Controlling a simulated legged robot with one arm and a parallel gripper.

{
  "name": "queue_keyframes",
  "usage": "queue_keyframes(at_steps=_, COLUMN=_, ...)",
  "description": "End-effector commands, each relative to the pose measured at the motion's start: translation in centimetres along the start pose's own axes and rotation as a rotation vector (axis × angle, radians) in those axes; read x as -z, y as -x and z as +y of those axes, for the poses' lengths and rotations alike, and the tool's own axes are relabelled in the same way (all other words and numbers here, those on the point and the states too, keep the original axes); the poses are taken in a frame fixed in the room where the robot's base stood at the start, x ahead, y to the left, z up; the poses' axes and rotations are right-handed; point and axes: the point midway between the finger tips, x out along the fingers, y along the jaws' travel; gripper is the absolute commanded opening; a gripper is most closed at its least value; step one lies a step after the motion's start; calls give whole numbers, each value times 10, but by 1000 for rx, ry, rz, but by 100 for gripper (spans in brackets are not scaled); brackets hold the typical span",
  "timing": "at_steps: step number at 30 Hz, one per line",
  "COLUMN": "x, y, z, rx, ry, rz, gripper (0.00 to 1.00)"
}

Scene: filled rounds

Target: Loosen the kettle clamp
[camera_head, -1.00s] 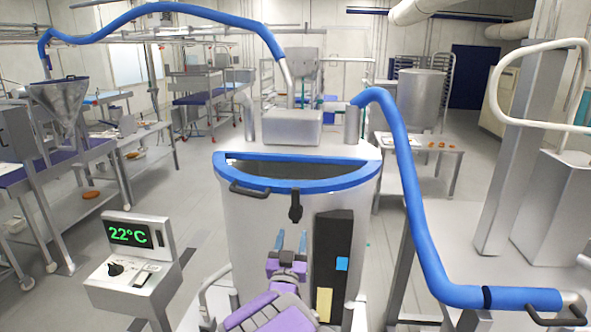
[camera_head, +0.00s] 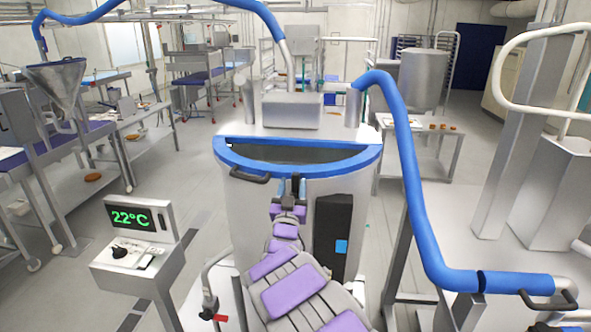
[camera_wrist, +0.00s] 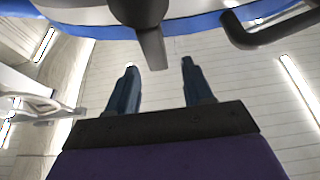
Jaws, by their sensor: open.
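The kettle (camera_head: 250,210) is a large steel vessel with a blue rim (camera_head: 297,170). Its dark clamp hangs at the front of the rim; the wrist view shows the clamp (camera_wrist: 140,14) with a grey lever (camera_wrist: 152,48) pointing down. My gripper (camera_head: 292,186) is open at the clamp, below the rim. In the wrist view, the two blue fingers of my gripper (camera_wrist: 158,65) stand on either side of the lever's lower end, with gaps on both sides. In the head view the fingers and wrist partly hide the clamp.
A black handle (camera_head: 250,175) sticks out from the rim, left of the clamp; it also shows in the wrist view (camera_wrist: 270,30). A black panel (camera_head: 333,232) is on the kettle's front right. A control box (camera_head: 140,240) reading 22°C stands left. A blue hose (camera_head: 405,170) runs down on the right.

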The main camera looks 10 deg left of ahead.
Motion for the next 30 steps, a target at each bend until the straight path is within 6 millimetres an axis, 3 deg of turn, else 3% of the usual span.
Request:
queue_keyframes(at_steps=6, x=0, y=-31, z=1, rx=-2, ry=-3, rz=0, gripper=51)
queue_keyframes(at_steps=15, x=0, y=-59, z=1, rx=0, ry=-2, rz=-1, gripper=51)
queue_keyframes(at_steps=29, x=0, y=-65, z=1, rx=0, ry=0, rz=-1, gripper=51)
queue_keyframes(at_steps=30, x=0, y=-65, z=1, rx=0, ry=0, rz=-1, gripper=47)
